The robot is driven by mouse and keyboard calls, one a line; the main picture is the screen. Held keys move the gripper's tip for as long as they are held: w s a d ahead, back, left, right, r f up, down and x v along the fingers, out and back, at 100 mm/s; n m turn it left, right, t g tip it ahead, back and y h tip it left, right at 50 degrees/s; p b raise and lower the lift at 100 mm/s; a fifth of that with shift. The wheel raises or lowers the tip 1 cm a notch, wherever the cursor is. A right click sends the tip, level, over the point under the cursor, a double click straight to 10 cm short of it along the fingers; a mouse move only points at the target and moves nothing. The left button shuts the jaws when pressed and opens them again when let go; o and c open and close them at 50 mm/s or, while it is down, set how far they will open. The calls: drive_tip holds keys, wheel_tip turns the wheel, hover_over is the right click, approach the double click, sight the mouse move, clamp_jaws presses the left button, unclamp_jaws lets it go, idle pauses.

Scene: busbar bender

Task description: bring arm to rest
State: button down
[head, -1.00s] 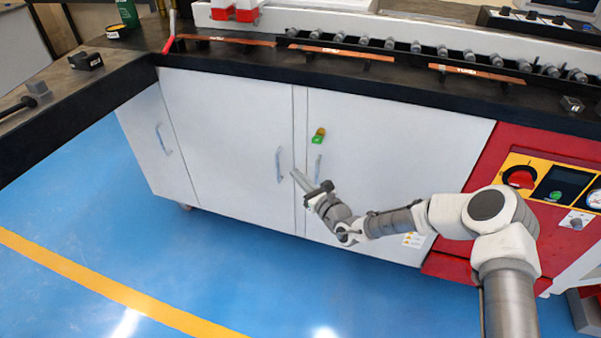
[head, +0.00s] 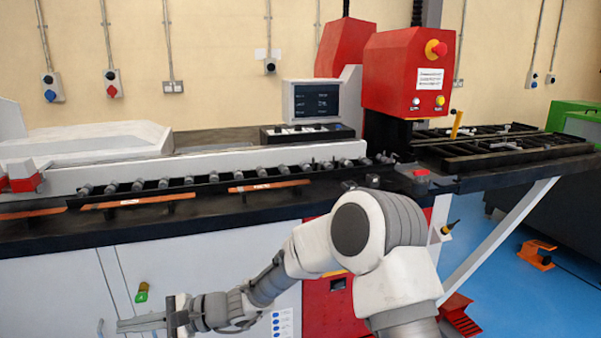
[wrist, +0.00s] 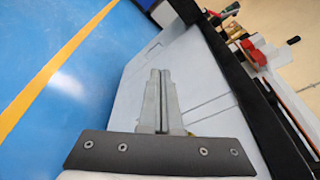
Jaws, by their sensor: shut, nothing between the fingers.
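My gripper (head: 140,324) is at the lower left of the head view, in front of the white cabinet front (head: 215,265) below the bench top. In the wrist view my gripper (wrist: 160,75) shows two grey fingers lying together with nothing between them. My arm is bent, with its elbow at the lower middle of the head view. The wrist view looks along the fingers past the cabinet, with the black bench edge (wrist: 240,90) to the right.
Several copper bars (head: 137,200) lie on the dark bench by a row of rollers (head: 215,178). The red bender head (head: 405,75) stands at the back. Open floor (wrist: 30,120) shows at left in the wrist view.

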drive_tip(key=s+d+r+n+t+h, duration=0.3)
drive_tip(key=s+d+r+h, duration=0.15)
drive_tip(key=d, duration=1.15)
drive_tip(key=s+d+r+n+t+h, duration=0.2)
drive_tip(key=s+d+r+h, duration=0.3)
drive_tip(key=d, duration=1)
drive_tip(key=s+d+r+n+t+h, duration=0.3)
drive_tip(key=s+d+h, duration=0.3)
drive_tip(key=d, duration=1)
wheel_tip(320, 180, up, 18)
drive_tip(key=p, duration=1.7)
drive_tip(key=shift+d+f+p, duration=0.15)
drive_tip(key=shift+p, duration=0.2)
